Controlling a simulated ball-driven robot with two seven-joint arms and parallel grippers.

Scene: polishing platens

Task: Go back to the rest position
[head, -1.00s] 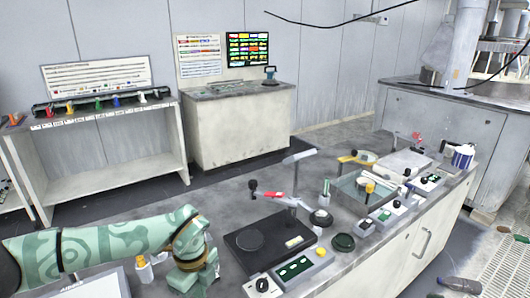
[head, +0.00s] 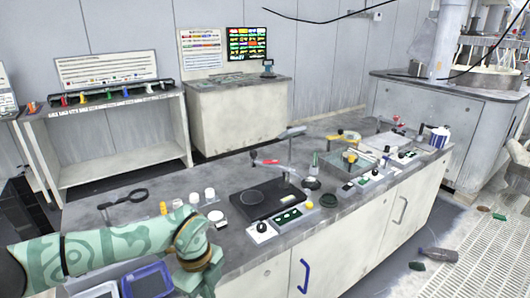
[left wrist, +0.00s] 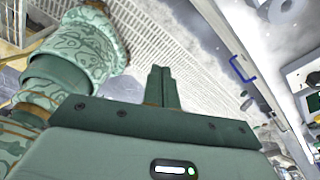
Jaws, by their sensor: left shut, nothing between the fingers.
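My left arm comes in from the left in the head view, and its gripper (head: 197,284) hangs down at the bottom edge, partly cut off by the frame. It is in front of the bench's near edge. In the left wrist view the two green fingers of the left gripper (left wrist: 161,87) are together with nothing between them. They are clear of the bench. My right gripper is in neither view.
The long grey bench (head: 160,188) carries a black polishing platen (head: 254,199), bottles and control boxes. A blue door handle (head: 304,275) sticks out of its front. A grated floor (head: 485,255) with a fallen bottle (head: 438,254) lies free at the right.

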